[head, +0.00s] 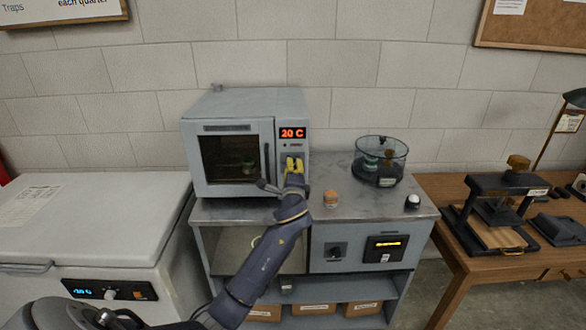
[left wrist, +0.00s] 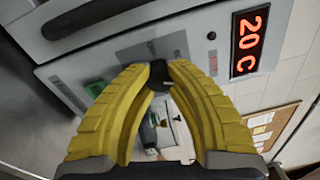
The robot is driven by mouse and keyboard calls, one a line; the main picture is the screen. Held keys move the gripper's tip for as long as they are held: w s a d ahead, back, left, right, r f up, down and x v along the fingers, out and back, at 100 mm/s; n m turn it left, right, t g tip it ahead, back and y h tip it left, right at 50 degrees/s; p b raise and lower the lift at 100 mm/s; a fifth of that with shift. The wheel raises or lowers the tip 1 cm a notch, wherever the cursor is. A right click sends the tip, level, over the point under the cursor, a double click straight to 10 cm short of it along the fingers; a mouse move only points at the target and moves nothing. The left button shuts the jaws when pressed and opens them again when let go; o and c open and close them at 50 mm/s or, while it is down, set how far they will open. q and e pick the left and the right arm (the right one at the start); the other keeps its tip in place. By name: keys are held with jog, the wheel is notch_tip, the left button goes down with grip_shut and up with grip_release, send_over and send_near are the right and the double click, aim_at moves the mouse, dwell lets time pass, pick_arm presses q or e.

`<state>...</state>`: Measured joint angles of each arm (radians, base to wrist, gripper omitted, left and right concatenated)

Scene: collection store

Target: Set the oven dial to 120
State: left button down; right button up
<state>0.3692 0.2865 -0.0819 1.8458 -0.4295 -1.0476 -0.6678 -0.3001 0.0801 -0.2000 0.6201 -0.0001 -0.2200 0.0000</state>
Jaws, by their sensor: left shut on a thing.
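The oven (head: 226,150) is a grey box with a glass door, standing on the metal bench. Its red display (head: 293,133) reads 20 C, and the display also shows in the left wrist view (left wrist: 249,42). My left gripper (head: 294,162) is at the oven's control panel, below the display. In the left wrist view its yellow fingers (left wrist: 159,73) are shut on the dark oven dial (left wrist: 158,80). The fingers hide most of the dial, and its pointer cannot be made out. In the head view the dial is hidden behind the gripper. My right gripper is not in view.
A white chest (head: 90,225) stands left. A wooden table (head: 455,200) with a press stands right.

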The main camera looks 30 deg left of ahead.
pick_arm(q)
jog(key=shift+s+a+f+m, duration=0.1)
jog(key=shift+a+f+m, duration=0.1)
jog(key=shift+m, duration=0.4)
jog(key=c, duration=1.3)
grip_release()
jog(key=shift+a+r, duration=0.15)
jog(key=shift+o, duration=1.1)
jog(key=shift+d, duration=0.2)
jog(key=v, duration=1.2)
jog(key=shift+a+r, duration=0.1)
